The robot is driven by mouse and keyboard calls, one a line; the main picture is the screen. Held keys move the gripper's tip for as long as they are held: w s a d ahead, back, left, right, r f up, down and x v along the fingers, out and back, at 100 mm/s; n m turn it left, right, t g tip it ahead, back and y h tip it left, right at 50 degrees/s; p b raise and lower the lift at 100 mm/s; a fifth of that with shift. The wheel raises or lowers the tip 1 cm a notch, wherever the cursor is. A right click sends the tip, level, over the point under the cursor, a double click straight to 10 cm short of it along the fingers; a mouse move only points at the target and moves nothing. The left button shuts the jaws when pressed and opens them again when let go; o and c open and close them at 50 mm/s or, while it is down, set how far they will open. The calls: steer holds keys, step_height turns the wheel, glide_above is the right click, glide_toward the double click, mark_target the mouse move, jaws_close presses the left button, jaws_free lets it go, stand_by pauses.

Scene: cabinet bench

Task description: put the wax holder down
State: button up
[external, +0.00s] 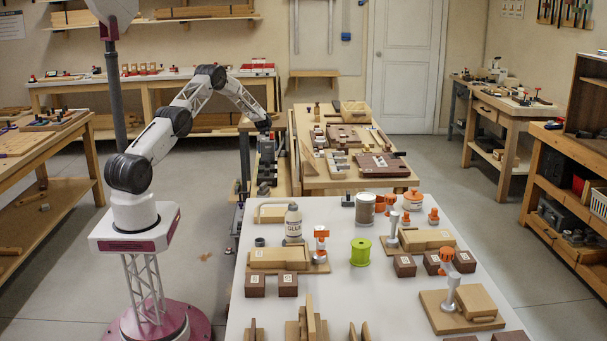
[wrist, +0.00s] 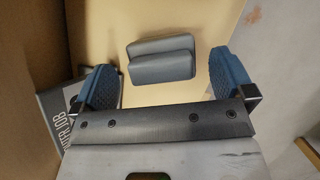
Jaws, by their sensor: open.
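A grey two-part block (wrist: 160,48), which looks like the wax holder, lies on a plain tan surface in the wrist view. My gripper (wrist: 162,80) is open, with its blue pads apart to the left and right of the block. The block shows just beyond the gripper body, and no pad visibly touches it. In the external view my gripper (external: 268,142) is low over the narrow bench beside the middle wooden table. I cannot pick out the block there among the dark and grey shapes.
A printed grey sheet or book (wrist: 60,112) lies left of my gripper. A wooden wall or edge rises at the left of the wrist view. The white table (external: 225,318) and the middle wooden table (external: 318,184) carry many tools and blocks. Open floor lies left of the white table.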

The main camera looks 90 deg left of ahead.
steer(key=shift+x, duration=1.65)
steer(key=shift+r, duration=0.1)
steer(key=c, duration=1.1)
steer(key=shift+o, duration=0.2)
steer(key=shift+r, duration=5)
